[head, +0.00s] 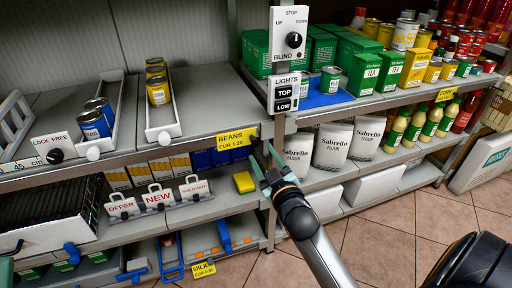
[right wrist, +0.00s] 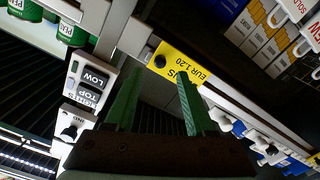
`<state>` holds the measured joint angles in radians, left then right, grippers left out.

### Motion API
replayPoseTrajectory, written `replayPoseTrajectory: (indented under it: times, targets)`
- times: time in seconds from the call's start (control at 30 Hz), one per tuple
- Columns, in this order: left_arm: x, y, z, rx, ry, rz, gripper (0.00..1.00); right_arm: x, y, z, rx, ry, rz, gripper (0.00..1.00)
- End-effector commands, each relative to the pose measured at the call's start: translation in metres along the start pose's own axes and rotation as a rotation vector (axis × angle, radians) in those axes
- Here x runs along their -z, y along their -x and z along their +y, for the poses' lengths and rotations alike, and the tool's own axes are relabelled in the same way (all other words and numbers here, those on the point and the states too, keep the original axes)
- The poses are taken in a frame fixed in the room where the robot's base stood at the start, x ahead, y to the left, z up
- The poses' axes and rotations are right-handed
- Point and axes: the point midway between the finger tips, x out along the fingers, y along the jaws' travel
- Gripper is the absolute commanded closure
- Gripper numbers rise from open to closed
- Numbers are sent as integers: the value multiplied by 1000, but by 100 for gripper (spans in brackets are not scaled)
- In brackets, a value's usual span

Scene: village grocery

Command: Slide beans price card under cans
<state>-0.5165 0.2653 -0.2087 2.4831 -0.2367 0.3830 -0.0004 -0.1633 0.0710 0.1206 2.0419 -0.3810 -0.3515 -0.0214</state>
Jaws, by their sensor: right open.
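The yellow beans price card (head: 236,138), marked EUR 1.20, sits on the shelf front edge, below and right of the can trays. In the right wrist view the card (right wrist: 181,62) is tilted, beyond the fingertips and partly covered by one finger. My right gripper (head: 265,160) is open and empty, just right of and below the card. Its two green fingers (right wrist: 158,82) are spread apart; contact with the card cannot be told. Yellow-labelled cans (head: 158,92) stand in a white tray (head: 162,128). Blue-labelled cans (head: 93,124) stand in the tray to its left.
The lights switch box (head: 284,93) and blind switch (head: 289,42) are on the post just above my right gripper. A black knob (head: 55,156) is at the left shelf edge. A yellow block (head: 243,182) lies on the lower shelf. The shelf right of the cans is bare.

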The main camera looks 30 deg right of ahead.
Motion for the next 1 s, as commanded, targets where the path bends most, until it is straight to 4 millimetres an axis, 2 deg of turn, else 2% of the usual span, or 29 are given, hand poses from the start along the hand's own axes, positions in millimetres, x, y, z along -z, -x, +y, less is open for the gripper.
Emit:
replayPoseTrajectory:
  times: [0.03, 0.17, 0.3, 0.5, 0.73, 0.77, 1.0]
  targets:
    - [7, 1, 1, -4, -11, 35, 100, 0, -10, 0, -1, 1, 4, 45]
    - [22, 1, 1, -9, -26, 100, 100, 0, -30, 0, 0, 1, 2, 45]
    - [20, 3, 3, -10, -21, 100, 100, -1, -45, -1, 1, 0, 1, 45]
    - [19, 4, 3, -10, -17, 98, 100, 0, -54, -1, 1, 0, 0, 45]
    - [19, 4, 3, -10, -16, 97, 100, 0, -54, 0, 1, 0, 0, 45]
    - [19, 4, 3, -10, -16, 97, 100, 0, -54, 0, 1, 0, 0, 46]
    - [18, 4, 3, -10, -16, 96, 100, 0, -54, 0, 1, 0, 0, 73]
